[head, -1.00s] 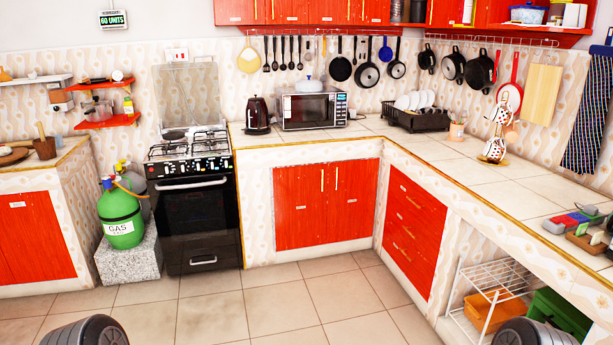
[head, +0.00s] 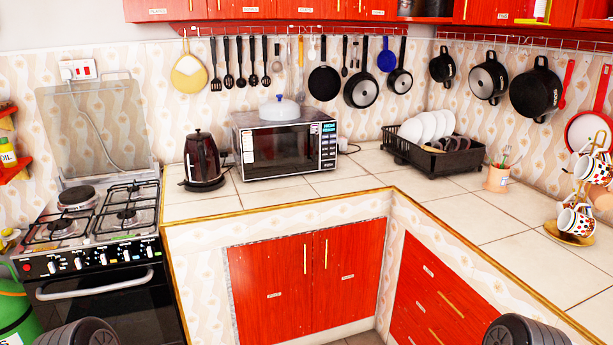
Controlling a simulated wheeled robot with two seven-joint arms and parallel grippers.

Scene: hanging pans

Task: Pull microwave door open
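The microwave (head: 285,148) stands on the tiled counter in the back corner, its dark door facing me and its control panel at the door's right. The door looks closed. A grey-white lidded item (head: 279,108) sits on top of it. Neither of my grippers shows in the head view. Only dark rounded parts, which look like mine, show at the bottom left and bottom right edges.
A dark kettle (head: 202,162) stands just left of the microwave. A black dish rack (head: 432,152) with plates is to the right. The gas stove (head: 95,240) is at left. The counter (head: 290,194) before the microwave is clear. Pans and utensils hang above.

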